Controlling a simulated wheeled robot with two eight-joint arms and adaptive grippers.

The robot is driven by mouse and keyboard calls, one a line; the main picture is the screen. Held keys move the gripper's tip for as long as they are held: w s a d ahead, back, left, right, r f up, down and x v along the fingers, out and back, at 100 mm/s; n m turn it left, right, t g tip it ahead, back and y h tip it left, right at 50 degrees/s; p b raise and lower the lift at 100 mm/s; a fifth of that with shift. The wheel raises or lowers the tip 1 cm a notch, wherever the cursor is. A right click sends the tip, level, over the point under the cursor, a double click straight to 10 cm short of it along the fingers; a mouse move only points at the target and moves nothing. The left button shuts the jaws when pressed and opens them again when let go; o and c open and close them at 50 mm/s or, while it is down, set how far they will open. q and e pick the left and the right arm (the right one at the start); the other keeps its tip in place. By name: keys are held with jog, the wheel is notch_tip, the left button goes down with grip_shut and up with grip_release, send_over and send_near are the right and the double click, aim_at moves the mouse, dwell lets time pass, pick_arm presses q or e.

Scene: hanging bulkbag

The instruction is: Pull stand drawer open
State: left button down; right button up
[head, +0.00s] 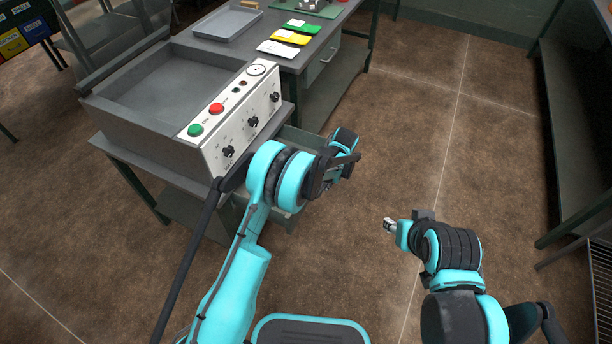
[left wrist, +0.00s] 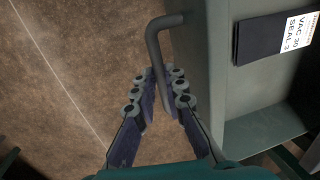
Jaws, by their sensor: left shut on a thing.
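The stand drawer (head: 302,141) shows as a grey-green edge under the machine, partly hidden by my left arm. In the left wrist view its front (left wrist: 205,70) is upright, with part of the inside visible behind it, so it stands at least partly open. A dark card with a white label lies in it. The grey bar handle (left wrist: 153,50) runs down between the fingers of my left gripper (left wrist: 162,92), which is shut on it. The left gripper also shows in the head view (head: 350,160). My right gripper (head: 391,225) is over bare floor; its jaws are unclear.
A machine with knobs and buttons (head: 240,115) sits on the stand. Behind it a bench holds a grey tray (head: 227,25) and coloured cards (head: 290,37). A bench drawer (head: 323,60) is shut. The floor (head: 440,120) to the right is clear; a shelf (head: 570,130) stands far right.

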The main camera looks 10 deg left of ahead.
pick_arm(q)
jog(key=s+d, duration=0.2)
jog(key=d, duration=0.4)
jog(key=shift+s+d, duration=0.2)
jog(key=shift+d, duration=0.1)
jog(key=c, duration=1.6)
grip_release()
jog(key=r, duration=0.4)
jog(key=d+r, duration=0.1)
jog(key=r, duration=0.3)
jog(key=d+r, duration=0.1)
jog(key=r, duration=0.2)
jog(key=shift+s+d+r, duration=0.1)
jog(key=shift+s+r, duration=0.3)
